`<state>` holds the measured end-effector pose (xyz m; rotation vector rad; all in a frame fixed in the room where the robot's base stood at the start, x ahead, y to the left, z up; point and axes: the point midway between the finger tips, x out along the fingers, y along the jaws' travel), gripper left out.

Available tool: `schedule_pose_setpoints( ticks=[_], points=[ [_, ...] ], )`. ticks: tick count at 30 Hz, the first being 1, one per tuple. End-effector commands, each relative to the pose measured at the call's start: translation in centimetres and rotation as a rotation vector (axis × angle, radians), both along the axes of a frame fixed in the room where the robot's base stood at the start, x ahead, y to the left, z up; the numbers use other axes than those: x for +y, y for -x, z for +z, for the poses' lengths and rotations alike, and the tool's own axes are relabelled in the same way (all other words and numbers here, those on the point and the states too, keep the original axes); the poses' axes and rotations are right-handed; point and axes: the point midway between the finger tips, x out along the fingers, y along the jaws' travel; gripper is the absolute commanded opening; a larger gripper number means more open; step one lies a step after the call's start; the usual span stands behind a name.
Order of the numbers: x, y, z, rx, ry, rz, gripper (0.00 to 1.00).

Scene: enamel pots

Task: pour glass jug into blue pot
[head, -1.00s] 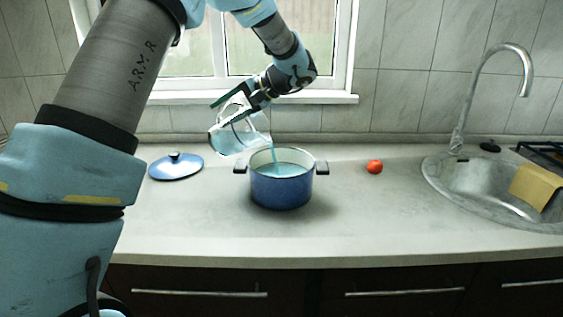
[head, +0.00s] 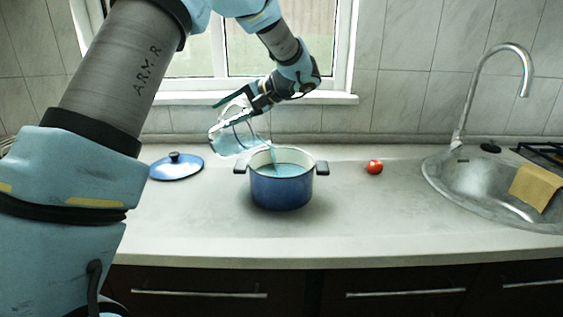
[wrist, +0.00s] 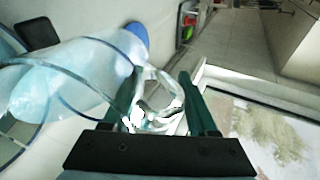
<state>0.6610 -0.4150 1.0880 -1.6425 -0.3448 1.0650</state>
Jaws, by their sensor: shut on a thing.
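The glass jug (head: 232,138) is tilted with its mouth toward the blue pot, above and left of the pot's rim. A pale blue stream runs from its lip into the blue pot (head: 282,190). The pot stands upright on the counter with pale blue liquid inside. My gripper (head: 240,107) is shut on the jug's handle. In the wrist view the jug (wrist: 70,75) lies to the left, with pale blue liquid inside, and my gripper's fingers (wrist: 165,105) are around its handle. Part of the pot's rim is hidden at the wrist view's left edge.
A blue lid (head: 177,167) lies on the counter left of the pot. A red tomato (head: 375,167) sits to the right. A sink (head: 480,190) with a tall tap and a yellow cloth (head: 537,187) is farther right. The counter in front of the pot is clear.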

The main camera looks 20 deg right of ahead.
Motion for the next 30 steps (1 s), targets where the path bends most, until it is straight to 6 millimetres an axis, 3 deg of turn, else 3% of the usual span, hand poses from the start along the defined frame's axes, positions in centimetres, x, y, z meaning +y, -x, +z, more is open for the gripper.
schedule_pose_setpoints(
  ticks=[25, 27, 29, 30],
  points=[
    [-0.1, 0.1, 0.2, -0.018, -0.020, 0.001, 0.00],
    [0.5, -0.4, 1.0, 0.013, 0.032, 0.006, 0.00],
    [1.4, -1.1, 3.3, 0.093, 0.141, 0.010, 0.00],
    [1.7, -1.3, 2.3, 0.151, 0.208, 0.009, 0.00]
  ],
)
